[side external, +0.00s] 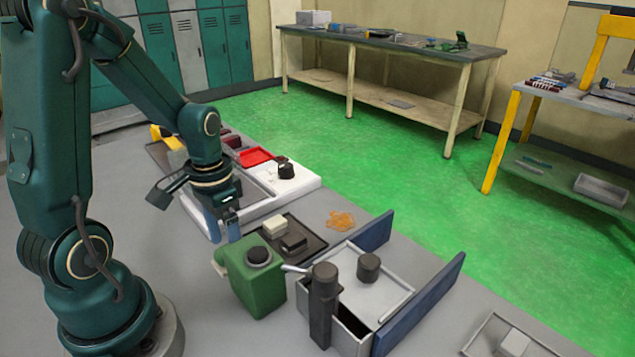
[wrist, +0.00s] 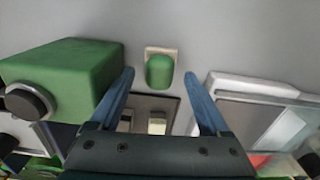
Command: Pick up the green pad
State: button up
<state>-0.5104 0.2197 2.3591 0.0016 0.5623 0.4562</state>
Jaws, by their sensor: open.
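The green pad (wrist: 159,71) shows in the wrist view as a rounded green piece on a pale cream backing, on the grey table top. I cannot make it out in the side view. My gripper (wrist: 159,75) is open, with its two blue fingers apart and nothing held between them. In the wrist view the pad appears between the fingertips; I cannot tell how far below them it lies. In the side view my gripper (side external: 221,228) points down over the table, between the green canister and the white tray.
A green canister (side external: 252,283) with a dark cap stands close to my gripper; it fills the left of the wrist view (wrist: 62,75). A dark tray (side external: 312,242) holds a cream block (side external: 275,226) and a black block. A white tray (side external: 306,183) and an open drawer box (side external: 352,328) flank it.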

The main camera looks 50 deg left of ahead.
jog(key=shift+f, duration=0.15)
grip_shut()
notch_tip(320, 180, up, 10)
dwell(0.8)
